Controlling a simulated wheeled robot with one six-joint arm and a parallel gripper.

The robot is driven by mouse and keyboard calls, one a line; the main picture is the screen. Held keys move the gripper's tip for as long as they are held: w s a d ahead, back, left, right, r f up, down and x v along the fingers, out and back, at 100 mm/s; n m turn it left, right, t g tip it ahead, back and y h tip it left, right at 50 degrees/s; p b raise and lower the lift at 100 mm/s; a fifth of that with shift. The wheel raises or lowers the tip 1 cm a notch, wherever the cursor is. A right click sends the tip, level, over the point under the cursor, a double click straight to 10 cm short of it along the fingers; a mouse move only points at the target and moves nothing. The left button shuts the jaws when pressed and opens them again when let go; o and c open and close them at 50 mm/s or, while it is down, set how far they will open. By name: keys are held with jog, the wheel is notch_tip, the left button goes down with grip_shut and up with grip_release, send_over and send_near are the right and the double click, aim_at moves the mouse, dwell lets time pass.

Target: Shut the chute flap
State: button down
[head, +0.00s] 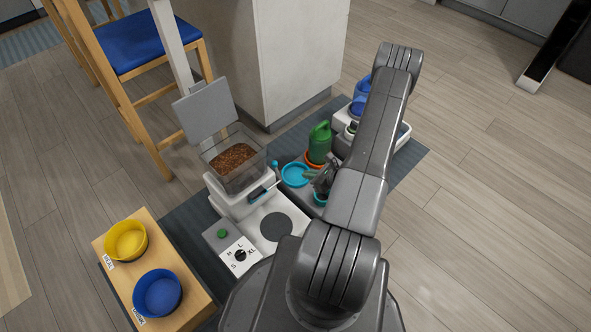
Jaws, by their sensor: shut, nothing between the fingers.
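The feeder (225,198) is a white body with a clear bin of brown kibble (234,158) on top. Its grey lid (204,110) stands raised at the back. On the feeder's front, above the white base with a dark round spot (276,227), is a small dark blue piece (258,193), which looks like the chute flap. I cannot tell from here whether it is open or shut. My gripper (322,186) is shut and empty, pointing down to the right of the feeder, apart from the flap. My arm hides part of the area behind it.
A green watering can (319,143), a light blue dish (295,174) and a blue container (361,95) stand near my gripper. A dial panel (240,256) and green button (222,233) sit in front. A wooden stand holds yellow (127,241) and blue (158,294) bowls. Floor at right is clear.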

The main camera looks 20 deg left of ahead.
aim_at(277, 165)
jog(key=a+r+b+x, duration=0.1)
jog(key=b+x, duration=0.2)
jog(key=x, duration=0.9)
jog(key=shift+w+r, duration=0.25)
jog(key=shift+a+f, duration=0.1)
jog(key=shift+a, duration=0.05)
jog(key=shift+w+a+b, duration=0.45)
jog(key=shift+a+b, duration=0.2)
jog(key=shift+b, duration=0.5)
